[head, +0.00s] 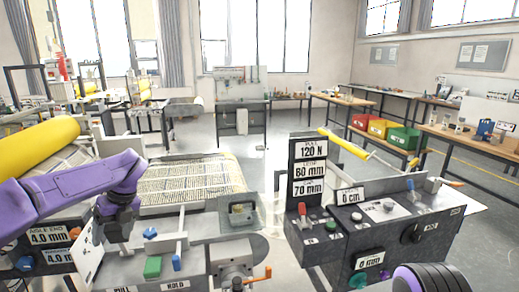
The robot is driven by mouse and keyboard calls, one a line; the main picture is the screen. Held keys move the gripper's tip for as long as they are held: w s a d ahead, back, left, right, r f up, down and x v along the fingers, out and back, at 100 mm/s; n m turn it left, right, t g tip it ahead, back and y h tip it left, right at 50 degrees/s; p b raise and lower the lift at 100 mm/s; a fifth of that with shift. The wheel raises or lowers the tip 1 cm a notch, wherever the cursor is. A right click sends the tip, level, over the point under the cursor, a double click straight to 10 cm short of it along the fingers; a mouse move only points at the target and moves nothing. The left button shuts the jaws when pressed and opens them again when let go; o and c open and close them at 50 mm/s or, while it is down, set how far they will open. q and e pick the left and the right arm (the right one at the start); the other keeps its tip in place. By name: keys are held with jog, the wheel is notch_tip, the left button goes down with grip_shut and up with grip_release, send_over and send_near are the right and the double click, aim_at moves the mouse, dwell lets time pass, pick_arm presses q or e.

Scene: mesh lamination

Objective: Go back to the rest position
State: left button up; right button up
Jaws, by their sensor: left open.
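My left arm comes in from the left, purple, and its dark gripper (116,226) points down over the left machine's panel, beside a white plate (88,255). The gripper is open, and I see nothing held in it; its fingertips are small and dark against the machine. Part of my right arm shows at the bottom right edge, and its gripper is out of the picture.
The left machine carries a mesh sheet (190,182), a yellow roll (38,145), a green block (152,267) and a blue knob (150,232). A dark control console (330,245) with labelled signs stands to the right. Open floor (290,140) lies beyond, with tables and coloured bins (403,137).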

pick_arm(q)
jog(key=s+d+f+m+t+y, duration=0.1)
jog(key=s+f+m+t+y, duration=0.4)
jog(key=f+m, duration=0.8)
jog(key=s+d+f+m+t+y, duration=0.1)
jog(key=s+d+f+m+t, duration=0.1)
jog(key=s+f+m, duration=0.85)
jog(key=s+d+f+m+g+h, duration=0.1)
jog(key=s+d+f+m+h, duration=0.1)
jog(key=s+f+m, duration=0.35)
jog(key=s+d+f+m+g+h, duration=0.1)
jog(key=s+f+m+h, duration=0.2)
jog(key=s+m, duration=0.5)
jog(key=s+d+f+m+g+h, duration=0.1)
jog(key=s+d+f+m+h, duration=0.3)
jog(key=s, duration=0.6)
notch_tip(320, 180, down, 10)
jog(key=a+n+y+b, duration=0.1)
jog(key=a+y+b, duration=0.1)
jog(key=b, duration=0.8)
jog(key=shift+w+f+t, duration=0.15)
jog(key=shift+w+t, duration=0.15)
